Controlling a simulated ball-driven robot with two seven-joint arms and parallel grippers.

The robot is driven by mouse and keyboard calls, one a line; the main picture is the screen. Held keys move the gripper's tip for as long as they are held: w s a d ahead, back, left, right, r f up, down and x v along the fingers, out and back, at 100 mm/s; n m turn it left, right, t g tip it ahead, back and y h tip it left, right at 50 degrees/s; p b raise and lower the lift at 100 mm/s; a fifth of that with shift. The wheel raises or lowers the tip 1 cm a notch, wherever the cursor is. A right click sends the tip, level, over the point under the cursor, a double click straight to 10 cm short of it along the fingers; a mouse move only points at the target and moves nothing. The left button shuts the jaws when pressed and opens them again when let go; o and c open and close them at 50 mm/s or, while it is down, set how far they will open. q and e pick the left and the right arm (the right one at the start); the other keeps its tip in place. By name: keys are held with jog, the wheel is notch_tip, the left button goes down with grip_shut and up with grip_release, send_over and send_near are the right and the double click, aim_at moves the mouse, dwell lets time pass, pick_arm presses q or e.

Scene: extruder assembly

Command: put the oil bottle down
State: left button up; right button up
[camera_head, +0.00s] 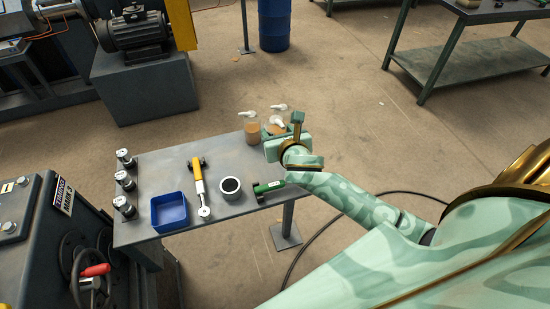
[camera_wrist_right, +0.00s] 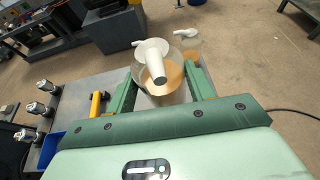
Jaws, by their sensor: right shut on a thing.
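My right gripper (camera_head: 275,132) is at the far right corner of the grey table (camera_head: 255,213). It is shut on an oil bottle (camera_wrist_right: 168,89), a clear bottle with amber liquid and a white spouted cap, roughly upright between the fingers. In the head view the gripper hides most of it, and its cap (camera_head: 277,121) shows above. I cannot tell whether its base touches the table. A similar bottle (camera_head: 252,130) stands just left of the gripper. My left gripper is not in view.
On the table are a blue bin (camera_head: 170,213), a yellow-handled tool (camera_head: 198,182), a grey cup with dark contents (camera_head: 229,187), a green tool (camera_head: 268,187) and three metal fittings (camera_head: 124,181) along the left edge. The table's far middle is clear.

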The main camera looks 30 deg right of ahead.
jog(key=w+d+f+m+h, duration=0.1)
jog(key=w+d+f, duration=0.25)
jog(key=w, duration=0.25)
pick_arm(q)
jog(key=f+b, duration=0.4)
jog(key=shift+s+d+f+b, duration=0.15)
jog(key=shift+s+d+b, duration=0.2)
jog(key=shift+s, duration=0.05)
pick_arm(e)
jog(key=shift+m+g+h, duration=0.3)
jog(key=shift+h, duration=0.1)
jog(key=f, duration=0.8)
jog(key=shift+d+f, duration=0.25)
jog(key=shift+f, duration=0.1)
jog(key=shift+f, duration=0.15)
jog(key=o, duration=1.2)
